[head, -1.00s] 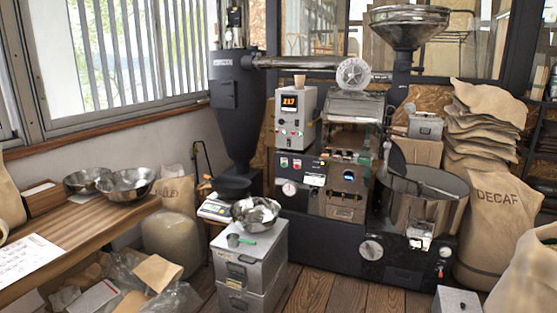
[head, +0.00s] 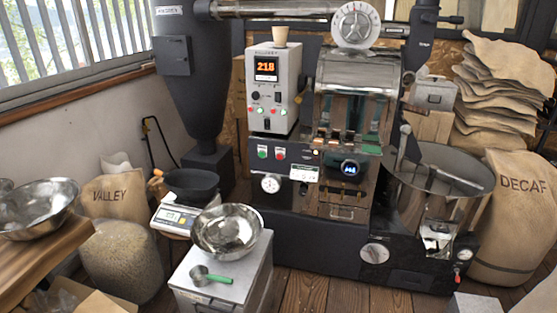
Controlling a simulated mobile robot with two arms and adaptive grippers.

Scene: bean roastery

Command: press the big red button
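The roasting machine (head: 345,95) stands in the middle of the head view. Its dark front panel carries a red button (head: 280,154) beside a green button (head: 263,152). The grey control box (head: 286,75) above has a lit orange display and a row of smaller coloured buttons or lamps. A small red part (head: 465,254) shows low on the machine's right side. The red button on the dark panel looks the largest, but all are small in this view. Nothing covers it. Neither of my grippers is in view.
A grey metal box (head: 222,283) with a steel bowl (head: 227,230) and green-handled scoop (head: 210,276) stands in front of the machine. A scale (head: 175,219) is behind it. A wooden bench (head: 40,257) is at left, a DECAF sack (head: 512,215) at right. Some wooden floor (head: 330,293) is clear.

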